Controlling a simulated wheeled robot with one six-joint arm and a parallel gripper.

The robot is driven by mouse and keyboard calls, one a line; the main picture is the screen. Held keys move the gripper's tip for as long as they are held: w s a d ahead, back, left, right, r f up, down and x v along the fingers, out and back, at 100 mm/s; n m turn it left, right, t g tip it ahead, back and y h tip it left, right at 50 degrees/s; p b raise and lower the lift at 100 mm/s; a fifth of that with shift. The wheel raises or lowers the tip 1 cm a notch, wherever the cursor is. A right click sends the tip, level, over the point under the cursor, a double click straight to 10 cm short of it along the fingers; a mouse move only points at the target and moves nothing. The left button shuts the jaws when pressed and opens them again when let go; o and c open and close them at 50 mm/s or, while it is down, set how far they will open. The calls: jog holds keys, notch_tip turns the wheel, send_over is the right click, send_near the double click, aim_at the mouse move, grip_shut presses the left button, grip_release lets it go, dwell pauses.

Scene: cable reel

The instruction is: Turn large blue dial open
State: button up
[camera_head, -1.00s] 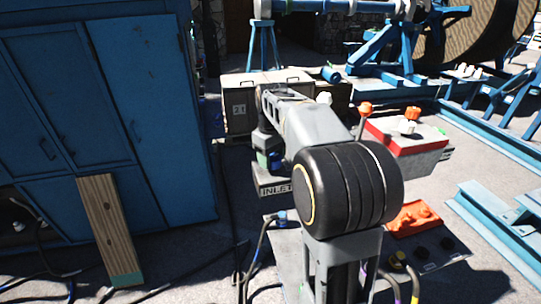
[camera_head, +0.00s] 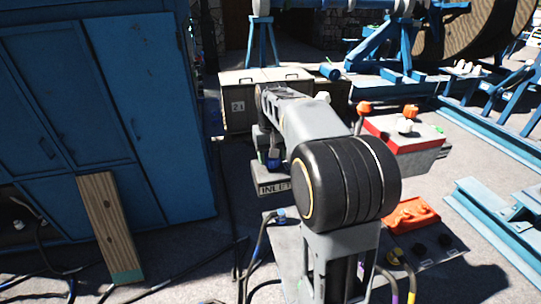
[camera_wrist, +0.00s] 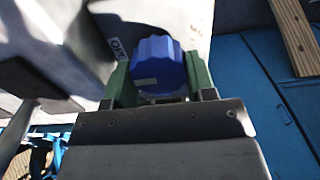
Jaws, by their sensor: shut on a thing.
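The large blue dial (camera_wrist: 158,65) shows in the wrist view, with a fluted rim and a small pale label on its front. My gripper (camera_wrist: 158,80) has its two green fingers on the left and right sides of the dial, shut on it. A label beginning "OPE" is partly visible beside the left finger, on the pale box face behind the dial. In the head view the dial is mostly hidden by my arm, above the grey box marked "INLET" (camera_head: 272,188).
A blue cabinet (camera_head: 100,120) stands at the left with a wooden plank (camera_head: 110,225) leaning on it. A red-and-white box (camera_head: 400,145) with orange knobs is at the right. Cables lie on the floor in front.

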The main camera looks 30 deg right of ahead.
dwell(0.3)
jog(key=o, duration=0.9)
notch_tip(320, 180, up, 14)
jog(key=shift+f, duration=0.1)
dwell(0.6)
jog(key=s+a+f+t, duration=0.1)
jog(key=s+a+f, duration=0.2)
jog(key=s+f, duration=0.2)
jog(key=s+a+f+n+t, duration=0.1)
jog(key=s+a+f+t, duration=0.1)
jog(key=s+f, duration=0.3)
jog(key=s+a+f+n+t, duration=0.1)
jog(key=s+a+f, duration=0.3)
jog(key=s+f, duration=0.2)
jog(key=shift+s+a+t, duration=0.35)
jog(key=shift+a+t, duration=0.05)
